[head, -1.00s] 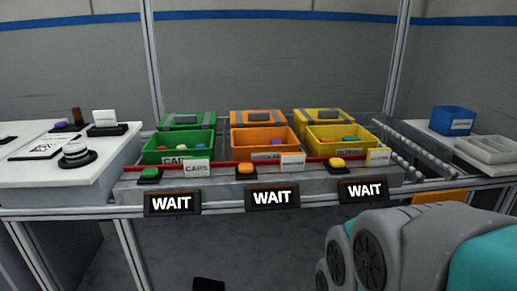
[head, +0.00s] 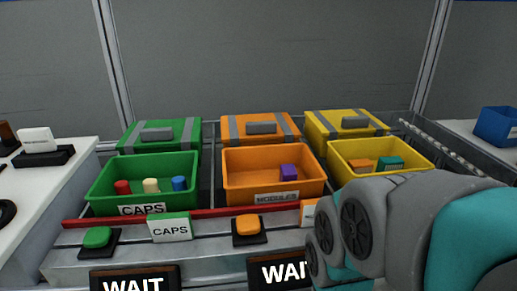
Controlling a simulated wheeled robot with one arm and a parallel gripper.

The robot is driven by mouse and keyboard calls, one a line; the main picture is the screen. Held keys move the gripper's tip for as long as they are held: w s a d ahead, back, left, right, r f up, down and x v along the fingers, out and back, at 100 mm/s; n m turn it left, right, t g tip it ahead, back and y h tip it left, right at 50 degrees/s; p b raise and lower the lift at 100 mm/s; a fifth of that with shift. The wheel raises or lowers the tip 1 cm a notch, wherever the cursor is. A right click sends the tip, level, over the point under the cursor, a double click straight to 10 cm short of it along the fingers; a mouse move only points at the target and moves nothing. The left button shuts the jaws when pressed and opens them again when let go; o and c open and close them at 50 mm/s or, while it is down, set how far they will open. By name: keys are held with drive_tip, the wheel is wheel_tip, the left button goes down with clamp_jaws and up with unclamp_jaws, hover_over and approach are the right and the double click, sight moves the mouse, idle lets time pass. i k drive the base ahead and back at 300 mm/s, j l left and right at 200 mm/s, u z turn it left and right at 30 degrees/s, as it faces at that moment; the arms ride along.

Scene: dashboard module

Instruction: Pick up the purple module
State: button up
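The purple module (head: 289,173) is a small block with a darker top. It lies in the right half of the orange bin (head: 240,179), whose front label reads MODULES. Nothing else shows inside that bin. My arm enters from the lower right of the head view, in front of the yellow bin's lower side. My gripper is not in view, so its state does not show.
A green bin (head: 104,195) labelled CAPS holds red, cream and blue caps. A yellow bin (head: 340,171) holds orange and teal pieces. A red bar (head: 205,213) runs along the bins' front. Green (head: 97,237) and orange (head: 247,225) buttons stand before it.

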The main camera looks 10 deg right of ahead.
sight(289, 172)
drive_tip(key=k+j, duration=0.85)
drive_tip(key=j+z, duration=0.05)
drive_tip(key=j, duration=0.1)
